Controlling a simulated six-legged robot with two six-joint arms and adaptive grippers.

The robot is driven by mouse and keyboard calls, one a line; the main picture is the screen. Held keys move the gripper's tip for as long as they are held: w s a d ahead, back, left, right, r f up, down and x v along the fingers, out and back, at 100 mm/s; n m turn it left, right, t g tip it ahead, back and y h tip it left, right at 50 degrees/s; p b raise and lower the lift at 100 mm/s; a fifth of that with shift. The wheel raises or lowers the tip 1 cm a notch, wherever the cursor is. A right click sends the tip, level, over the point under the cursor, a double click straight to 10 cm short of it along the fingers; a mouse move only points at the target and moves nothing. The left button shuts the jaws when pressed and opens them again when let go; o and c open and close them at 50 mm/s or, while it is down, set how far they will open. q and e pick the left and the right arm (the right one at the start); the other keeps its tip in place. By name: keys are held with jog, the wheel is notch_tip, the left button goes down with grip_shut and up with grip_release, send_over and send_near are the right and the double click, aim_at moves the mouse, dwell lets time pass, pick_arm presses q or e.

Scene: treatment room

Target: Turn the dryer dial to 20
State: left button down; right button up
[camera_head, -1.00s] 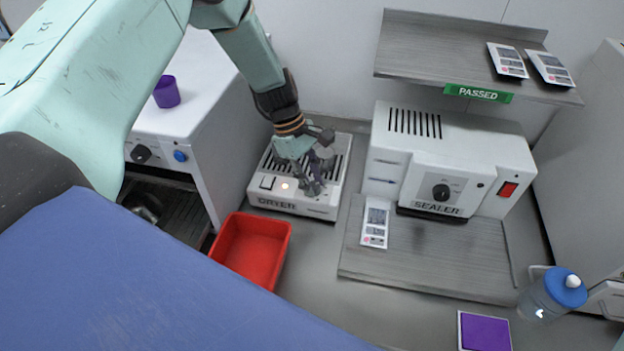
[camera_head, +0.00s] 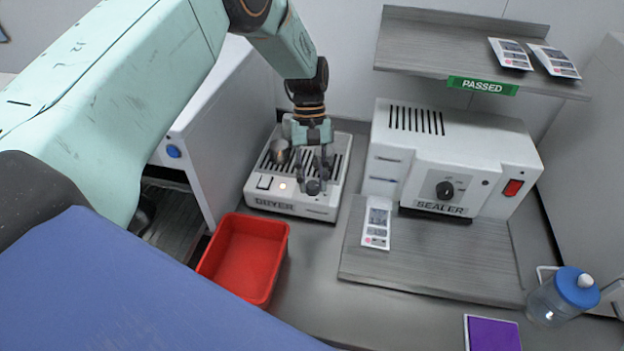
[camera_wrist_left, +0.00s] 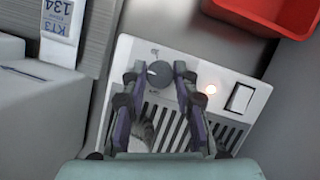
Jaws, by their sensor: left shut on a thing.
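A pale pointer mark shows on the dial. Its scale numbers are not readable. The lamp (camera_wrist_left: 211,89) and switch (camera_wrist_left: 240,98) lie right of the dial there. My right gripper is out of view.
A red bin (camera_head: 243,258) stands in front of the dryer. The sealer (camera_head: 455,160) stands to the right, with a printed pouch (camera_head: 377,222) on the grey board (camera_head: 430,265). A white cabinet (camera_head: 215,140) is close on the left.

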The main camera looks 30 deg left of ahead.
pick_arm(q)
jog(key=shift+m, duration=0.7)
jog(key=c, duration=1)
grip_release()
jog(key=shift+w+f, duration=0.1)
jog(key=shift+c, duration=0.2)
jog(key=v, duration=1.2)
jog(key=shift+w+d, duration=0.2)
jog(key=shift+s, duration=0.1)
